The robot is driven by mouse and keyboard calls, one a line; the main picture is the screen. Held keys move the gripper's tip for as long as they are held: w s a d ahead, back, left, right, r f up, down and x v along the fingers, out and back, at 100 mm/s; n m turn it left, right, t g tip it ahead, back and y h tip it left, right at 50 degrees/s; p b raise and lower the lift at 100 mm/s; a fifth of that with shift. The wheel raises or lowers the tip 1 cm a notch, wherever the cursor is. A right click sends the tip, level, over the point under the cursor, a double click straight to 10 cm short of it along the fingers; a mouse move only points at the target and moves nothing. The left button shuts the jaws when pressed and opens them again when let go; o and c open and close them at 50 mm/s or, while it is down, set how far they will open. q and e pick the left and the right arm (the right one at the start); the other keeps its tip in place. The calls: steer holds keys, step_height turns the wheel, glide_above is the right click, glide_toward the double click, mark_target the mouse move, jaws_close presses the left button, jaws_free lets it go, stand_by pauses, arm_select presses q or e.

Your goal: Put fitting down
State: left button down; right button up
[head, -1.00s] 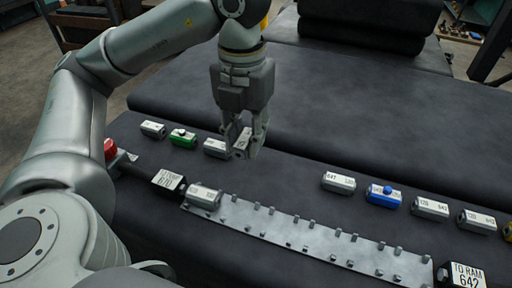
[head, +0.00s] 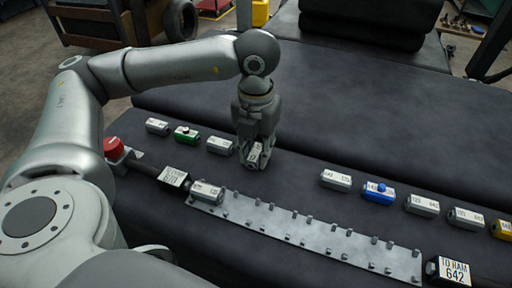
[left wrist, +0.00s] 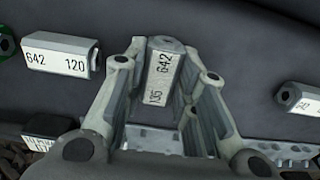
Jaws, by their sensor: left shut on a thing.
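My left gripper (head: 256,160) points down over the dark padded surface and is shut on a grey fitting (head: 253,154). In the left wrist view the fitting (left wrist: 163,76) sits between the fingers, with 642 and 135 on its label. It is low, at or just above the pad; I cannot tell if it touches. A grey fitting marked 642 and 120 (left wrist: 60,55) lies to its left, apart from it; it also shows in the head view (head: 220,146). My right gripper is not in view.
A green fitting (head: 186,135) and a grey one (head: 157,126) lie further left. Right lie a grey fitting (head: 336,179), a blue one (head: 379,193) and others. The pegged metal rail (head: 300,232) in front holds one fitting (head: 207,191) at its left end.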

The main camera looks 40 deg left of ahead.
mark_target(256, 151)
arm_select(q)
steer(key=shift+f, duration=0.2)
steer(key=c, duration=1.2)
jaws_free()
steer(key=shift+r, duration=0.1)
steer(key=shift+o, duration=0.2)
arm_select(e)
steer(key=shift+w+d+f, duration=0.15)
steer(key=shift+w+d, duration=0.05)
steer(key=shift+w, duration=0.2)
arm_select(q)
steer(key=shift+r, duration=0.2)
steer(key=shift+w+r, duration=0.1)
steer(key=shift+r, duration=0.25)
step_height(256, 151, up, 11)
steer(key=b, duration=0.1)
steer(key=shift+r+b, duration=0.15)
steer(key=shift+b, duration=0.25)
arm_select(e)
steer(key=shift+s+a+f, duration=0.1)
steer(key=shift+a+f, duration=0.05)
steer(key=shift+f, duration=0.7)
